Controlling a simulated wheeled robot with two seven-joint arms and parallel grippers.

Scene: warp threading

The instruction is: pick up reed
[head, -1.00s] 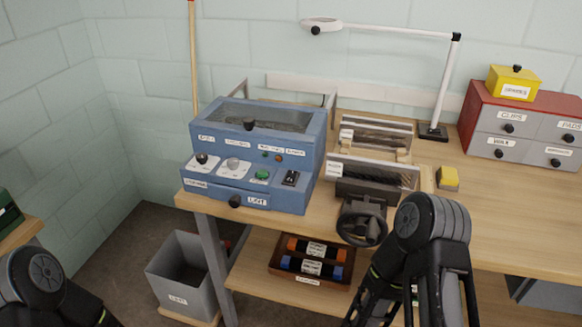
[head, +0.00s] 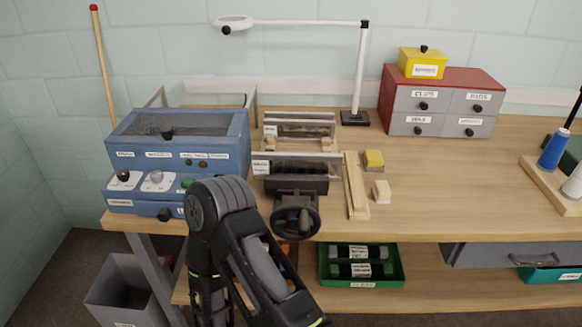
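A loom-like fixture (head: 291,185) with a dark handwheel stands near the front of the bench. Upright slatted frames stand across it and behind it. A comb-like frame (head: 322,160) with a small label at its left end stands at the front; it looks like the reed, but its label is too small to read. One of my dark arms rises in front of the blue box and hides part of it. Neither gripper shows in the head view, so whether they are open or shut is hidden.
The blue control box (head: 235,135) stands left of the fixture. A lamp (head: 360,75) and red-grey drawer unit (head: 440,102) stand behind.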

